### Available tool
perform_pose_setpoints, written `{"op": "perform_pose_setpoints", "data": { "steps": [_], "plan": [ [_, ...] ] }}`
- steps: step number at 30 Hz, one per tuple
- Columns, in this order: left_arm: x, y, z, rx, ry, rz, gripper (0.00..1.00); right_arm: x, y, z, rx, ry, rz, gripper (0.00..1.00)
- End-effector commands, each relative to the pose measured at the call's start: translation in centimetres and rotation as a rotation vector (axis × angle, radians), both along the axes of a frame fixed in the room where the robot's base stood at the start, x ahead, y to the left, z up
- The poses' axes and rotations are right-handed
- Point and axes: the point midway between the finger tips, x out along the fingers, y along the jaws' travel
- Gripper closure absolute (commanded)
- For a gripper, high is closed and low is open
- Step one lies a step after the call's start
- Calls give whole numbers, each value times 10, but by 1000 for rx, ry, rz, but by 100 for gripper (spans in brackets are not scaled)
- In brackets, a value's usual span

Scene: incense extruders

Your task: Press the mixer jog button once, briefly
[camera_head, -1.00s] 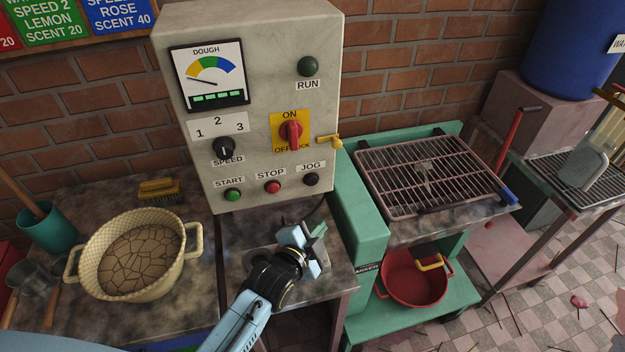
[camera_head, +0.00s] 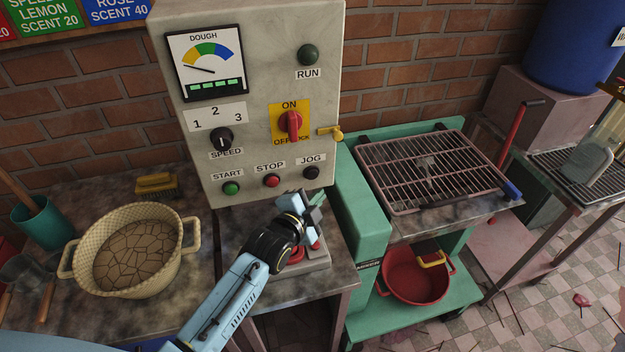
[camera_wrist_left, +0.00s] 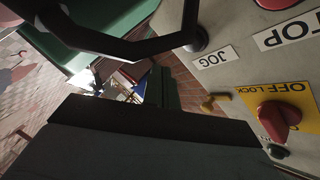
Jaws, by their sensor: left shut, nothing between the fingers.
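The mixer jog button (camera_head: 311,172) is a small black knob under the JOG label, at the lower right of the grey control box (camera_head: 265,110). My left gripper (camera_head: 316,199) is shut and empty, just below the jog button in the head view. A gap shows between them there; I cannot tell the depth. In the left wrist view the panel appears upside down. The dark jog button (camera_wrist_left: 197,39) shows beside its JOG label (camera_wrist_left: 213,58), at the end of a dark curved bar. I cannot tell whether anything touches it. My right gripper is not in view.
The red stop button (camera_head: 271,181) and green start button (camera_head: 231,188) sit left of the jog button. A red switch (camera_head: 290,124) and yellow padlock-like piece (camera_head: 331,133) are above. A grey unit with red parts (camera_head: 316,262) lies partly hidden behind my left arm.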

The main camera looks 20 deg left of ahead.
Motion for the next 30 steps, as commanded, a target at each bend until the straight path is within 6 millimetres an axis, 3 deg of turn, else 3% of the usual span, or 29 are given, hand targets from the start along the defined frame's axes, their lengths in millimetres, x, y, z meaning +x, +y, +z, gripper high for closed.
{"op": "perform_pose_setpoints", "data": {
  "steps": [9, 30],
  "plan": [
    [26, 17, 0, 1, 1, -1, 100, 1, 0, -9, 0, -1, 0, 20],
    [29, 19, 0, 0, 0, 1, 100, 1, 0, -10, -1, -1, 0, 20]
  ]
}}
